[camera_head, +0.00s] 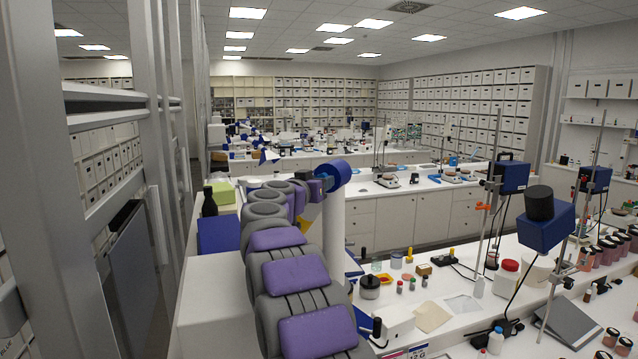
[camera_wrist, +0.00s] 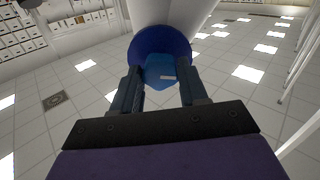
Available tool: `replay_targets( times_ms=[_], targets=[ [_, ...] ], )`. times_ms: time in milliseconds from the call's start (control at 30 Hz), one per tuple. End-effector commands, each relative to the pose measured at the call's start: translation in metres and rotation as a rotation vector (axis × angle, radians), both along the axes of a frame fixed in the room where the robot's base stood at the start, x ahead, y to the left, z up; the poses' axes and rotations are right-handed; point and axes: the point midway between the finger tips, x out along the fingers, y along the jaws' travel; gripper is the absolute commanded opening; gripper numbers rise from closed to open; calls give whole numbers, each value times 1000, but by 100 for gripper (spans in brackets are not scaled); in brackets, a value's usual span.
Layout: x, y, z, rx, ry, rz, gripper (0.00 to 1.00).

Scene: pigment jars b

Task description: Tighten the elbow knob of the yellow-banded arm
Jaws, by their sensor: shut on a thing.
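In the wrist view my gripper (camera_wrist: 160,80) has a dark finger on each side of a lighter blue knob (camera_wrist: 158,66) with a short white mark. The jaws are shut on this knob. Behind it is a round, darker blue joint housing (camera_wrist: 160,43) at the end of a thick white tube (camera_wrist: 168,11). In the head view the blue joint (camera_head: 333,174) sits on top of the upright white tube (camera_head: 333,235). My purple-and-grey arm reaches up to its left side. A yellow patch (camera_head: 309,222) shows beside the tube, partly hidden by my arm.
A white bench (camera_head: 450,318) at the right holds jars, stands with blue motor heads (camera_head: 545,224) and a small white box (camera_head: 393,323). A grey metal frame (camera_head: 148,120) rises close on the left. A blue box (camera_head: 218,233) stands left of my arm.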

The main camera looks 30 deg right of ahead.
Motion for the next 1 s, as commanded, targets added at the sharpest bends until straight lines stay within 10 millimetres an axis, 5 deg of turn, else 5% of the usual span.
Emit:
replay_targets(
  times_ms=[1000],
  targets=[
    [1,1,-2,377,-633,3,13]
  ],
)
